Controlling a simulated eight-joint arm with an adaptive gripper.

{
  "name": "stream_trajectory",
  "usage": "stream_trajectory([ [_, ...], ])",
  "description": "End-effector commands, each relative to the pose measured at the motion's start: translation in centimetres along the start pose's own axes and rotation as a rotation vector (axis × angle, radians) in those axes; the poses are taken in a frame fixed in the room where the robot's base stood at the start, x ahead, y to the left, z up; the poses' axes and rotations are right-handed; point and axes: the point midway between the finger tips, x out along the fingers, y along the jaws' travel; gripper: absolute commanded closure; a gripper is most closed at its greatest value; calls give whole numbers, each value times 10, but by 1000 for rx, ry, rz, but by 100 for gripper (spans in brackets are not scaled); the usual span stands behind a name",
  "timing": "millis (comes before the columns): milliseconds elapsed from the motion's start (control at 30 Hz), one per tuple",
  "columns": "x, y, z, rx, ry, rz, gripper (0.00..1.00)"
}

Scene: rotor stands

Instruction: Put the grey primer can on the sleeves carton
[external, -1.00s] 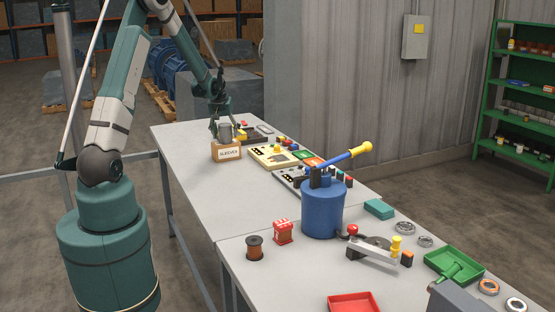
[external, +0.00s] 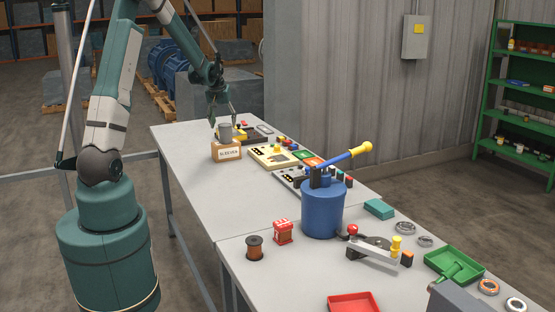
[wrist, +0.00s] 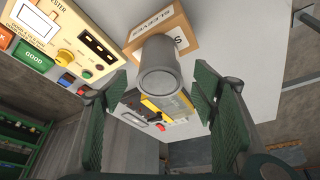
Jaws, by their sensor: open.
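The grey primer can (external: 225,132) stands upright on top of the cardboard sleeves carton (external: 226,152) at the far part of the bench. My gripper (external: 222,118) is open just above the can and apart from it. In the wrist view the grey can (wrist: 160,68) shows end-on between my open fingers (wrist: 162,92), with clear gaps on both sides. The carton (wrist: 178,33) shows behind the can in that view, with its lettering upside down.
A cream tester box (external: 273,155) with a yellow knob stands right of the carton. Dark and yellow items (external: 250,135) lie behind it. A blue canister with a lever (external: 323,208) stands nearer. The bench (external: 195,175) is clear left of and before the carton.

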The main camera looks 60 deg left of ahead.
Motion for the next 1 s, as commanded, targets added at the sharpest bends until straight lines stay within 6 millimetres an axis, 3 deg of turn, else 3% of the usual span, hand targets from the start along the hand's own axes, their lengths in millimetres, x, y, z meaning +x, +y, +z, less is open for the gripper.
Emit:
stream_trajectory([
  [433,-44,0,0,0,0,0,42],
  [1000,-52,0,0,0,0,0,42],
])
